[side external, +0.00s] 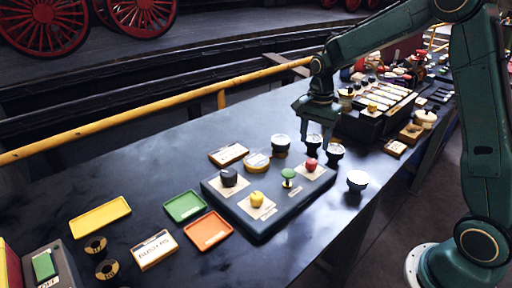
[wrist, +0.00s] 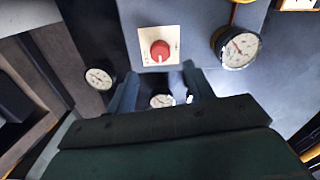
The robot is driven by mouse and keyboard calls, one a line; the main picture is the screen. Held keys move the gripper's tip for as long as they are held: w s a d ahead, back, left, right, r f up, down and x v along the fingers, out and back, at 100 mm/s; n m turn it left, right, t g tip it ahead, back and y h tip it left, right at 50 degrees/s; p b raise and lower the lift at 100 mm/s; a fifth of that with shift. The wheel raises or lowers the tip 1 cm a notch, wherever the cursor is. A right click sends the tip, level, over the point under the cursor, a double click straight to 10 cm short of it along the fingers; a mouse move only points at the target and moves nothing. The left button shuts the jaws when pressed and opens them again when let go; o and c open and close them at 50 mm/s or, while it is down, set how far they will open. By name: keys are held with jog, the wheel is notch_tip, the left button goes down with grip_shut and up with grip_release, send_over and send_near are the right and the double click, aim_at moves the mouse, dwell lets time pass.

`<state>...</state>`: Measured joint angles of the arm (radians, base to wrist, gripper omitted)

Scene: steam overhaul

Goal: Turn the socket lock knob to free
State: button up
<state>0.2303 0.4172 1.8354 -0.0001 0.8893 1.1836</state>
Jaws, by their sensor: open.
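A dark panel box (side external: 262,222) on the table carries a black, a yellow, a green and a red knob, most on cream plates. The red knob (side external: 311,164) is at its far right corner. In the wrist view the red knob (wrist: 160,50) sits on a cream plate (wrist: 159,64) with small marks too small to read. A pale pointer line on it points toward the bottom of the picture. Which knob is the socket lock knob cannot be read. My gripper (side external: 318,147) is open and empty, just above and behind the red knob; its fingers also show in the wrist view (wrist: 160,85), apart from the knob.
Round gauges stand close around my gripper, one in front at the right (side external: 357,181) and one at the left (side external: 281,142). Green (side external: 184,205), orange (side external: 208,230) and yellow (side external: 100,216) trays lie left of the panel. A yellow rail (side external: 130,118) runs behind the table.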

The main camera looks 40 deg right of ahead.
aim_at(312, 161)
notch_tip(312, 161, down, 7)
jog(key=shift+f, duration=0.2)
dwell(0.4)
jog(key=c, duration=1)
